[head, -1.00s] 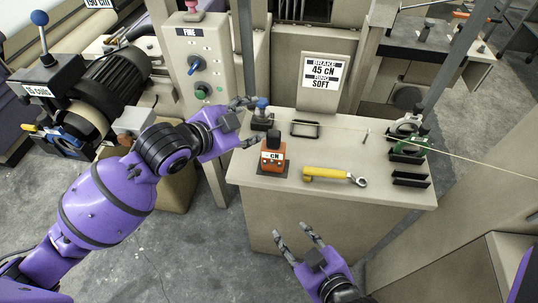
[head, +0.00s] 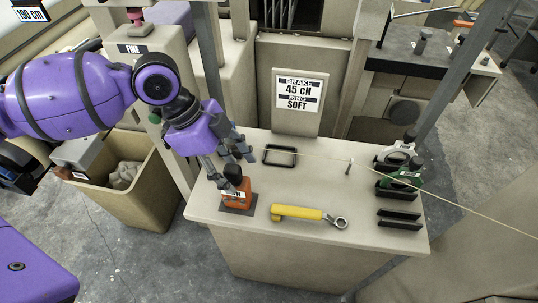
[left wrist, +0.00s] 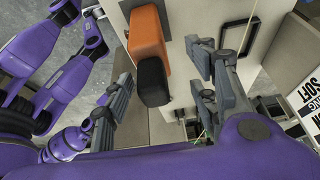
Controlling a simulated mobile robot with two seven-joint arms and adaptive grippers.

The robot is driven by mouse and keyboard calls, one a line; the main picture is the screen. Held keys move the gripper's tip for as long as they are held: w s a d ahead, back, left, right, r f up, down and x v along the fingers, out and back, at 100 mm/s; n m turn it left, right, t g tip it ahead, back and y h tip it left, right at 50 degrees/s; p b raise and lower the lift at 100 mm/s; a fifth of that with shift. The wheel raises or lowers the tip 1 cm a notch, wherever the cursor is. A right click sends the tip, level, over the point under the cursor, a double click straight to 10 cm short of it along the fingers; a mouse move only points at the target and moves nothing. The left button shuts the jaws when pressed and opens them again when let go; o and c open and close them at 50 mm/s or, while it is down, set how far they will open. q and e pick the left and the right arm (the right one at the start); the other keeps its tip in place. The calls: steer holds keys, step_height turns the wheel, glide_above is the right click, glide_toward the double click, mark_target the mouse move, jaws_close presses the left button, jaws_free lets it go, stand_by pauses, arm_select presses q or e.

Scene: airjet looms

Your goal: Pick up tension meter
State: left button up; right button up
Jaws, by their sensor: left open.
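The tension meter is the orange box (head: 237,198) with a black top and a white label on a dark pad at the left of the tabletop (head: 330,237). My left gripper (head: 229,163) is just above and behind it, fingers pointing down, open. In the left wrist view the orange box (left wrist: 142,30) with its black end (left wrist: 153,80) shows between the spread fingers of my left gripper (left wrist: 157,85). I cannot tell whether any finger touches it. My right gripper is not seen.
A yellow-handled wrench (head: 297,213) lies right of the meter. An empty black frame (head: 279,156) is behind it. Green and grey tools (head: 400,172) sit in black holders at the right. A thin thread (head: 440,195) crosses above the table. A bin (head: 133,190) stands left.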

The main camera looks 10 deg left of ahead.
mark_target(242, 188)
arm_select(q)
steer(key=shift+s+a+r, duration=0.15)
steer(key=shift+s+a, duration=0.25)
steer(key=shift+a, duration=0.1)
steer(key=shift+s+a+f, duration=0.1)
steer(key=shift+s+f, duration=0.15)
steer(key=f, duration=0.1)
steer(key=w+d+f, duration=0.1)
steer(key=f, duration=0.1)
steer(key=shift+d, duration=0.2)
steer(key=d+f, duration=0.2)
steer(key=shift+s+f, duration=0.35)
steer(key=shift+w+f, duration=0.1)
steer(key=shift+f, duration=0.2)
jaws_close()
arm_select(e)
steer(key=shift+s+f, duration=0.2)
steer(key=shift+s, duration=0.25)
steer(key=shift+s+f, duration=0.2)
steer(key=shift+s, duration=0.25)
